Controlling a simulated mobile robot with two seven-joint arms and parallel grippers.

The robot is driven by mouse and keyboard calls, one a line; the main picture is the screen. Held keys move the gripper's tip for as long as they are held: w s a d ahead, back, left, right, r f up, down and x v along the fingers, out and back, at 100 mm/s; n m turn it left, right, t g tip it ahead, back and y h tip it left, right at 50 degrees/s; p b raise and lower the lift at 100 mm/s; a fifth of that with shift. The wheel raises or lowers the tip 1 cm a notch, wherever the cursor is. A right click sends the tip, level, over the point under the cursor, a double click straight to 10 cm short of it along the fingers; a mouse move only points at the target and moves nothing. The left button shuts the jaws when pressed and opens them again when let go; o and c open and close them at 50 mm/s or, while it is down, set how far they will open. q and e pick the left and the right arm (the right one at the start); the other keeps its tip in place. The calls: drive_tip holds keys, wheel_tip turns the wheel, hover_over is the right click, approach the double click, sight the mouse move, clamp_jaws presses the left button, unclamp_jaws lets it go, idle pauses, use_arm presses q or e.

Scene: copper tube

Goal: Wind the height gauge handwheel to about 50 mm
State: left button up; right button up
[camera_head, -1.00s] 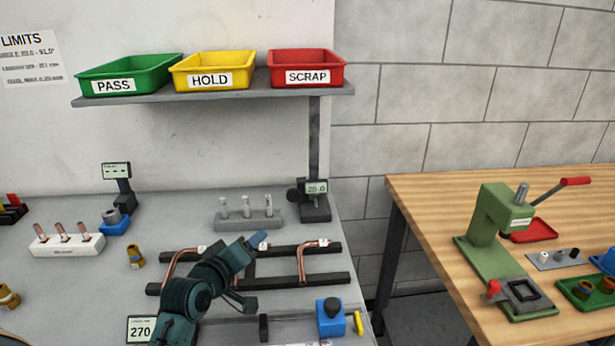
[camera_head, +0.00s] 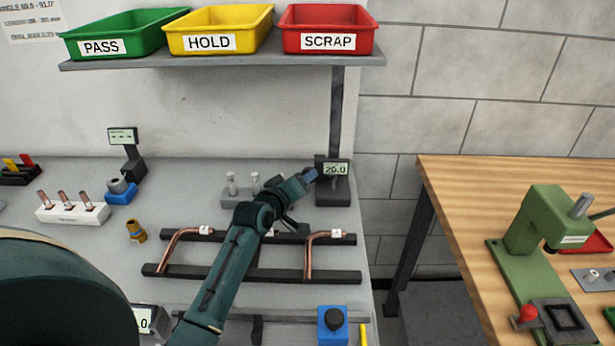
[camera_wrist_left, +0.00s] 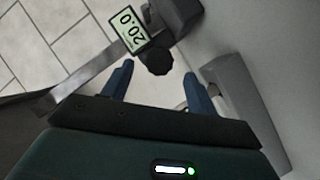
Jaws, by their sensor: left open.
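My left gripper (camera_head: 311,176) is at the gauge's left side. Its blue fingers are open, one on each side of the handwheel in the left wrist view, with visible gaps. My right gripper is not in view.
A grey block with upright pins (camera_head: 238,198) stands just left of the gauge. A dark rack with copper tubes (camera_head: 290,274) lies below my left forearm. The shelf (camera_head: 220,59) with green, yellow and red bins overhangs the bench. A wooden table (camera_head: 450,200) stands at right.

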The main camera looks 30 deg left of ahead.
use_arm(q)
drive_tip(key=shift+x, duration=2.3)
drive_tip(key=shift+c, duration=0.3)
drive_tip(key=c, duration=0.9)
